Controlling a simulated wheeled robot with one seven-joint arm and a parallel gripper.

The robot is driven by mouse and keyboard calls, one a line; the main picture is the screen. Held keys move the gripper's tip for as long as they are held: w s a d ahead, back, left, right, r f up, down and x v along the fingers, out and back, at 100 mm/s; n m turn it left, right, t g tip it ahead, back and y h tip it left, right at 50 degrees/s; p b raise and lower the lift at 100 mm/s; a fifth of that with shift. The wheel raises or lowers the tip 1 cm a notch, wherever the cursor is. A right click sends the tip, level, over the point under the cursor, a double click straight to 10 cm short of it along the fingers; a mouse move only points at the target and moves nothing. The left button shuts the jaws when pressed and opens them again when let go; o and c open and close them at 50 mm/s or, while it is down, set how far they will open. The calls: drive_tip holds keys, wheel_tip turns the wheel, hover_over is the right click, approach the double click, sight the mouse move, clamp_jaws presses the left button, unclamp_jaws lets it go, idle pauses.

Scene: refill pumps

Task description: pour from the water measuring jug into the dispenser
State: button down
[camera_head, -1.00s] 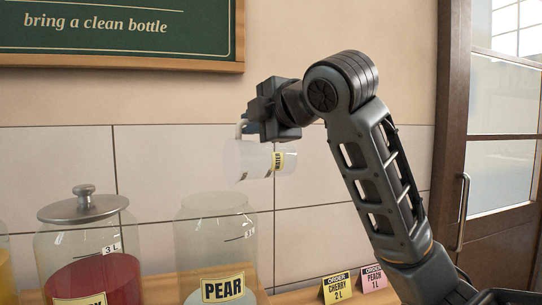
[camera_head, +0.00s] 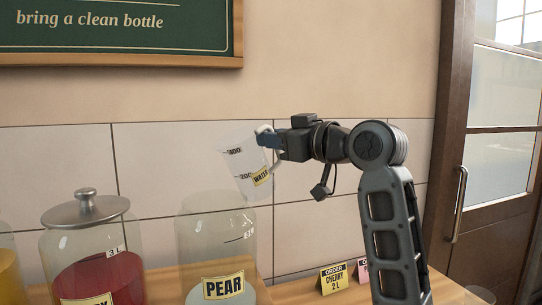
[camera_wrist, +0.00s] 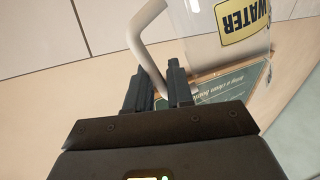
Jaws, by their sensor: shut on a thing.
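The water measuring jug (camera_head: 243,168) is clear, with a yellow WATER label and marks of 200 and 400. It is tilted, held above the open PEAR dispenser (camera_head: 216,240). My gripper (camera_head: 265,139) is shut on the jug's white handle. In the wrist view the fingers (camera_wrist: 160,85) close on the handle beside the jug (camera_wrist: 225,35). The PEAR dispenser is a clear jar without a lid, with a little pale content at its bottom. Any water in the jug is hard to make out.
A lidded jar of red liquid (camera_head: 95,262) stands left of the PEAR dispenser, and a yellow one (camera_head: 8,270) is at the edge. Order cards, CHERRY 2 L (camera_head: 333,279) and a pink one (camera_head: 364,268), stand to the right on the wooden counter. A tiled wall is behind.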

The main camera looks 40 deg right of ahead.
drive_tip(key=shift+d+r+m+t, duration=0.15)
drive_tip(key=shift+d+r+m, duration=0.1)
drive_tip(key=shift+d+m, duration=0.5)
drive_tip(key=shift+d+r+m+t, duration=0.1)
drive_tip(key=shift+d+r+m, duration=0.2)
drive_tip(key=shift+d+m, duration=0.45)
drive_tip(key=shift+d+r+m+t, duration=0.15)
drive_tip(key=shift+d+r+m, duration=0.1)
drive_tip(key=shift+d+m, duration=0.5)
